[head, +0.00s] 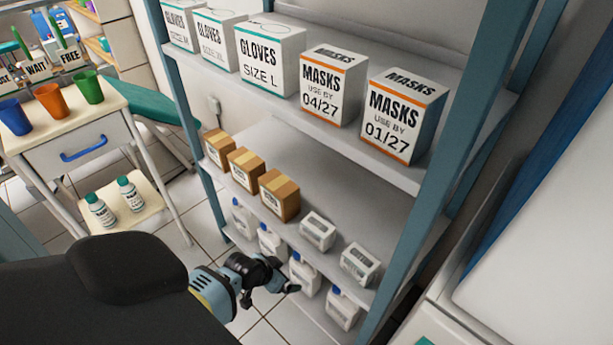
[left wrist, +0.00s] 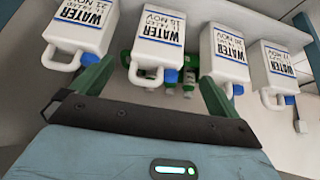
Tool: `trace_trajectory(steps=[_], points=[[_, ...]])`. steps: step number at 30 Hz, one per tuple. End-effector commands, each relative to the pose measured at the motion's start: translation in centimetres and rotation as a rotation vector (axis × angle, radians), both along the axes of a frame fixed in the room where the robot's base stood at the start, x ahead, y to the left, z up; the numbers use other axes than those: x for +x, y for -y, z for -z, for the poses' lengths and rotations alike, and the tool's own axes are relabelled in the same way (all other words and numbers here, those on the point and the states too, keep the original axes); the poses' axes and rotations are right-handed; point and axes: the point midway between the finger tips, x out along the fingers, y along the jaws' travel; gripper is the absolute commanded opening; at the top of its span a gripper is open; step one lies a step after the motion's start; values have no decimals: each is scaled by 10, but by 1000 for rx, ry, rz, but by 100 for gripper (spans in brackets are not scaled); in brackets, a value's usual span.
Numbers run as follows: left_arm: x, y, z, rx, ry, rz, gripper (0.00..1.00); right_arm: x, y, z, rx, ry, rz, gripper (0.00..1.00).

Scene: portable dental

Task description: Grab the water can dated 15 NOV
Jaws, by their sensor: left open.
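Several white water cans with blue caps stand in a row on the low shelf. In the left wrist view they appear upside down. The can marked 15 NOV (left wrist: 160,38) is second from the left there. By row order, it appears to be the second can from the right in the head view (head: 304,274). My left gripper (left wrist: 157,76) is open, with its green fingers spread to either side of this can's lower-picture end, and nothing is clamped. In the head view the left gripper (head: 288,288) is in front of the cans. My right gripper is not in view.
A blue shelf post (head: 430,190) rises at the right. A trolley with cups (head: 50,103) stands at the left.

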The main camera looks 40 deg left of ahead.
Motion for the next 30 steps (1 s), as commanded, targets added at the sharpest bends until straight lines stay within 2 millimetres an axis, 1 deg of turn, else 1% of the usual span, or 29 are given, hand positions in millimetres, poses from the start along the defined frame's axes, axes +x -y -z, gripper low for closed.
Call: trace_trajectory(steps=[1,3,6,9,12,18,20,22,27,30], points=[[11,1,2,-1,0,-1,100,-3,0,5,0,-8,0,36],[24,2,2,-1,1,-1,100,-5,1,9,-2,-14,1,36],[39,3,2,0,-1,-1,100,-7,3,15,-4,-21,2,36],[50,4,2,0,-1,-1,100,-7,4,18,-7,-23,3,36],[55,5,2,0,-2,-1,100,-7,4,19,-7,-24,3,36],[58,5,1,0,-1,0,100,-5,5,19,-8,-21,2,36],[62,5,1,0,0,0,100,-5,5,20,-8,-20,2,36],[70,6,2,0,-1,0,100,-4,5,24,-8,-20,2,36],[82,6,29,0,-6,0,100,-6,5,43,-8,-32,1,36],[89,7,38,0,-5,-1,100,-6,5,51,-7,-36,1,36]])
